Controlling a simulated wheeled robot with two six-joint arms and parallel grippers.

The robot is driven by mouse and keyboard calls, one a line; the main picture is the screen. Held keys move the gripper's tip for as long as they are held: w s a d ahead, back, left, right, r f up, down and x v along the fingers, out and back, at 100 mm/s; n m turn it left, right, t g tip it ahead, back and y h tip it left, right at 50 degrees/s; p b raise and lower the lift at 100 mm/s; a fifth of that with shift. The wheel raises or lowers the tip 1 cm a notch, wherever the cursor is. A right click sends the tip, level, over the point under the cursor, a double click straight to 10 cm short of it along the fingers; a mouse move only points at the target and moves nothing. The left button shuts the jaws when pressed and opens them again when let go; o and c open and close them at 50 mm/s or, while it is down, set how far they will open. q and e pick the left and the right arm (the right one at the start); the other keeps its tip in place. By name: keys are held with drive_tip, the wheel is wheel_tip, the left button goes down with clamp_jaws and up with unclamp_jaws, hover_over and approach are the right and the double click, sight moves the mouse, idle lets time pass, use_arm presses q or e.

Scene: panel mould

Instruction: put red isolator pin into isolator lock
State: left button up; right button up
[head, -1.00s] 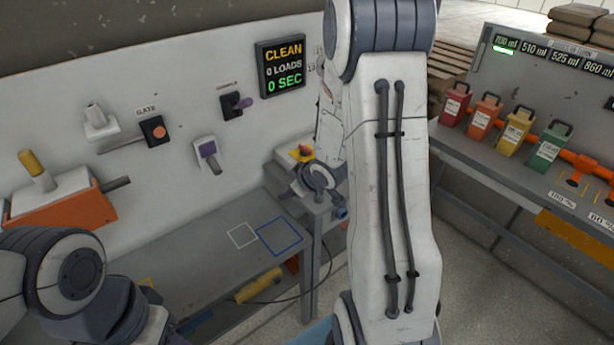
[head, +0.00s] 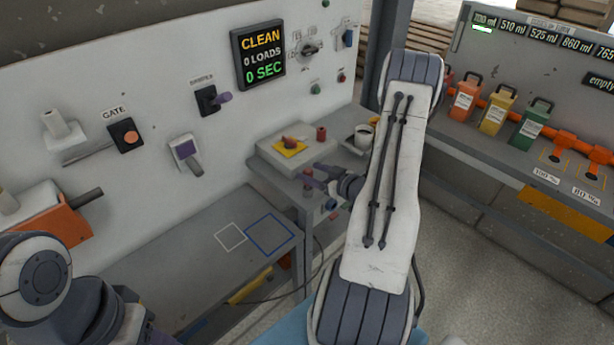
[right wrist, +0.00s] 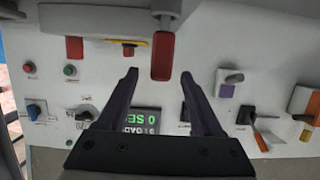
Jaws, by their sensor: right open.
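A small red pin-like piece (head: 308,173) stands at the front of the side bench, partly beside my right gripper's dark fingers. It appears to be the red block (right wrist: 162,56) between and beyond the fingertips in the right wrist view. My right gripper (head: 316,178) is open and empty; its fingers (right wrist: 158,72) also show in the right wrist view. A yellow plate with a red knob (head: 289,144) sits on a pale box, with a red cylinder (head: 321,134) to its right. I cannot tell which of these is the isolator lock. My left gripper is out of view.
A cup (head: 364,135) stands right of the box. The lower grey bench (head: 190,265) is bare apart from painted squares. Coloured canisters (head: 497,110) stand on the right bench.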

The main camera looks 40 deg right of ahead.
sight(303, 171)
drive_tip(key=p+x, duration=0.1)
drive_tip(key=x, duration=0.1)
drive_tip(key=p+x, duration=0.1)
drive_tip(key=x, duration=0.1)
drive_tip(key=shift+w+a+f, duration=0.1)
drive_tip(key=shift+w+f, duration=0.05)
drive_tip(key=shift+f, duration=0.2)
drive_tip(key=shift+w+f, duration=0.2)
drive_tip(key=shift+w, duration=0.2)
clamp_jaws()
